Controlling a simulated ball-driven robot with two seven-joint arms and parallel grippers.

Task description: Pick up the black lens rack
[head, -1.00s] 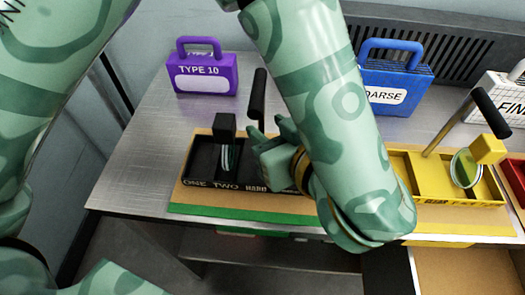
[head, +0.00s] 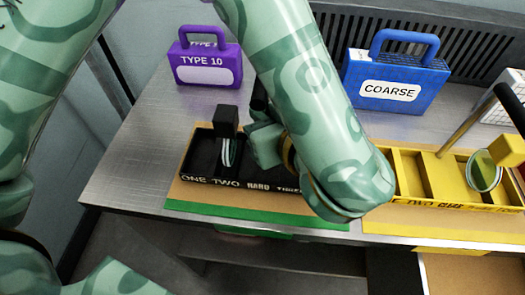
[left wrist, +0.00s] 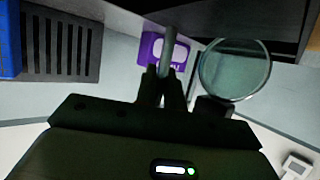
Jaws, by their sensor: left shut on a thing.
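The black lens rack (head: 203,160), lettered ONE TWO HARD, is at the brown and green mat on the metal table. It holds a round lens (head: 230,153) with a black block on top. My left gripper (head: 262,142) is at the rack's middle, with my forearm hiding the rack's right end. In the left wrist view the fingers (left wrist: 167,76) are shut on the rack's grey handle post (left wrist: 168,42), beside the lens (left wrist: 235,70). The black grip (head: 258,94) is partly hidden. I cannot tell whether the rack is clear of the mat. My right gripper is not in view.
A purple TYPE 10 case (head: 207,66) stands behind the rack, and a blue COARSE case (head: 393,80) at back right. A yellow lens rack (head: 440,172) with an upright handle stands to the right. Bare table (head: 130,150) lies to the left.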

